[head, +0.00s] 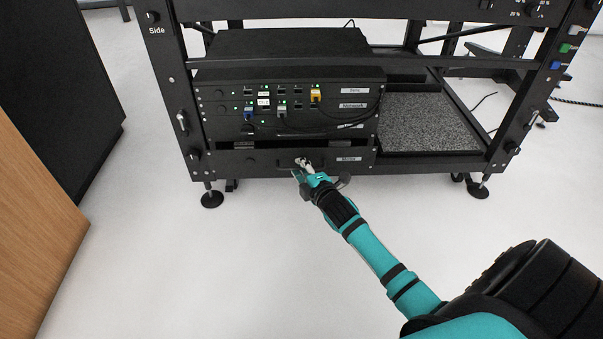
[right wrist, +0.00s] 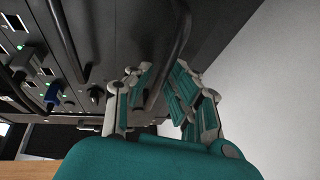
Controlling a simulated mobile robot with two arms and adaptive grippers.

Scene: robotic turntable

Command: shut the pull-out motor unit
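The motor unit (head: 233,164) is the lowest black drawer in the rack, with a label at its right end. Its front stands forward of the units above, with a dark gap over its top edge. My right gripper (head: 303,164) is at the middle of this front, by its handle. In the right wrist view the fingers of my right gripper (right wrist: 161,88) are apart, with the dark handle bar (right wrist: 179,38) running between them. Whether either finger touches the bar is hard to tell. My left gripper is not in view.
Units with lit ports and coloured plugs (head: 280,103) sit directly above the motor unit, with loose cables on their front. A speckled grey panel (head: 425,125) lies to the right in the rack frame (head: 180,100). The pale floor in front is clear. A wooden panel (head: 35,235) stands at left.

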